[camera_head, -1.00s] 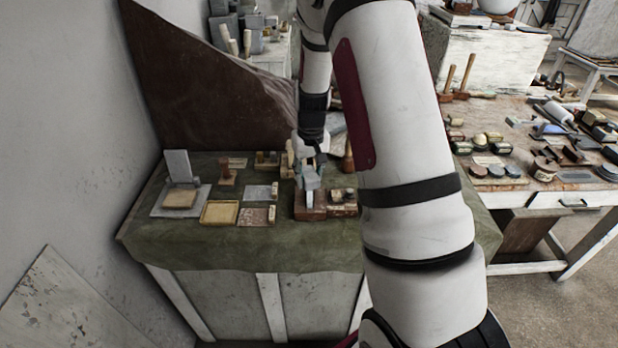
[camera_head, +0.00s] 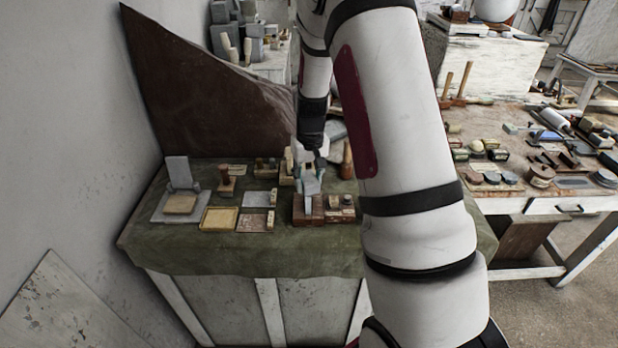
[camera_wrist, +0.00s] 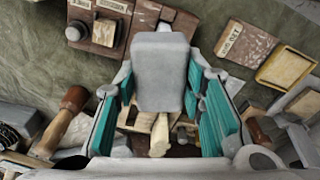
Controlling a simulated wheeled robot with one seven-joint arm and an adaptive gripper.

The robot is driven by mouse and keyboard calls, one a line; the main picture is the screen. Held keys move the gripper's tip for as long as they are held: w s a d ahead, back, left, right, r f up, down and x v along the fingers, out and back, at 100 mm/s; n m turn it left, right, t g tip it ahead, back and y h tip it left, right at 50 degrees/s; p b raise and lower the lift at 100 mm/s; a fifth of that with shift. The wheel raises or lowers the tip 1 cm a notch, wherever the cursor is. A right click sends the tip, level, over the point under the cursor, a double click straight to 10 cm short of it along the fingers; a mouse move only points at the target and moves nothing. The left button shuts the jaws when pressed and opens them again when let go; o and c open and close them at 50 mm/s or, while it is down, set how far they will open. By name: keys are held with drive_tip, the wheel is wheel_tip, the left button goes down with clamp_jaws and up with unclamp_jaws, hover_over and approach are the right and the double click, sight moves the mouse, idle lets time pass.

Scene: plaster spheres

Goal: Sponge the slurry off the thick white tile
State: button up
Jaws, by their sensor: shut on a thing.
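My gripper (camera_head: 309,166) is shut on a thick pale grey-white slab (camera_wrist: 161,72), which looks like the thick tile. The teal finger pads stand on both sides of it in the wrist view. In the head view the slab (camera_head: 311,186) is tilted, above or just behind a red-brown block (camera_head: 308,214); I cannot tell if they touch. The slab's face looks plain grey, and slurry cannot be made out.
A shallow yellow tray (camera_head: 220,219) and a brown-grey pad (camera_head: 255,221) lie left of the red-brown block. A block with a dark knob (camera_head: 344,206) stands at its right. Wooden-handled tools (camera_wrist: 62,121) stand close behind my gripper. The green cloth's front strip (camera_head: 240,260) is clear.

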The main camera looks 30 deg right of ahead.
sight(308, 171)
drive_tip(key=shift+w, duration=0.1)
drive_tip(key=shift+w+d+f+b, duration=0.15)
drive_tip(key=shift+w+d+b, duration=0.3)
drive_tip(key=shift+w, duration=0.15)
drive_tip(key=shift+w+d+f+b, duration=0.15)
drive_tip(key=shift+w+d+b, duration=0.25)
drive_tip(key=shift+w, duration=0.2)
drive_tip(key=shift+f, duration=0.6)
drive_tip(key=shift+s, duration=0.1)
